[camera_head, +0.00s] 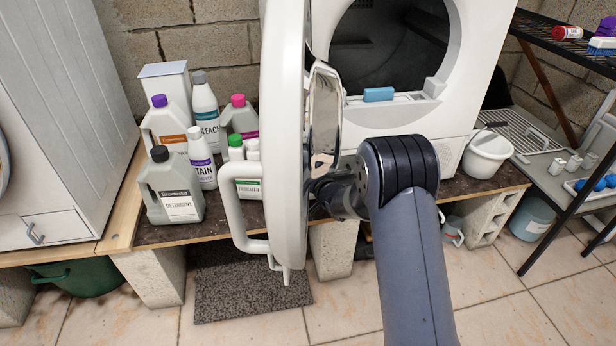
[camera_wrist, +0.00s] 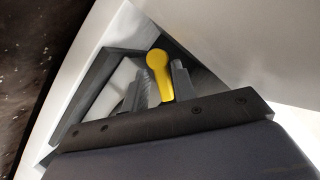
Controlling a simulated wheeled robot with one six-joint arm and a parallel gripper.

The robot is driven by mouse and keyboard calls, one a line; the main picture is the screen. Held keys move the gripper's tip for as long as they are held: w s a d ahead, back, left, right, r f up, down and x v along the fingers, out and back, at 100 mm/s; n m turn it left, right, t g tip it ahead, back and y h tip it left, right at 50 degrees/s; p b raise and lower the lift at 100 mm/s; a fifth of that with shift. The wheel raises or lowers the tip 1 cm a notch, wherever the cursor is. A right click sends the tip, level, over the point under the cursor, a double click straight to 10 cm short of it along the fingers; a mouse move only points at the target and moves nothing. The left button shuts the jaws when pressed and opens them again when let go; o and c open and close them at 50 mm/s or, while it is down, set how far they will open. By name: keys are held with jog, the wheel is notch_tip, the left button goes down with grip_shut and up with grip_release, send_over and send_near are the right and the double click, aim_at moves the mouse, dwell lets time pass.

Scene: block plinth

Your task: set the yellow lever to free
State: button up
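The yellow lever (camera_wrist: 158,66) shows in the wrist view, with a rounded end and a narrower stem, in a dark recess beside white panels. My gripper (camera_wrist: 158,84) is open, with one grey finger on each side of the lever. The right finger looks close to the stem and a gap shows on the left; I cannot tell whether either touches. In the head view the lever does not show, and my gripper is hidden behind the open white door. No marking for free is readable.
The open door (camera_head: 283,130) with its pale handle (camera_head: 232,205) stands in front of the white machine (camera_head: 462,60). Several bottles, including a grey detergent jug (camera_head: 170,180), stand on the left of the bench. A white bucket (camera_head: 487,155) stands right of the machine.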

jog(key=shift+o, duration=1)
jog(key=shift+s+r, duration=0.1)
jog(key=shift+r, duration=0.05)
jog(key=p+v, duration=0.3)
jog(key=v, duration=0.7)
jog(key=shift+s+d, duration=0.2)
jog(key=shift+s, duration=0.05)
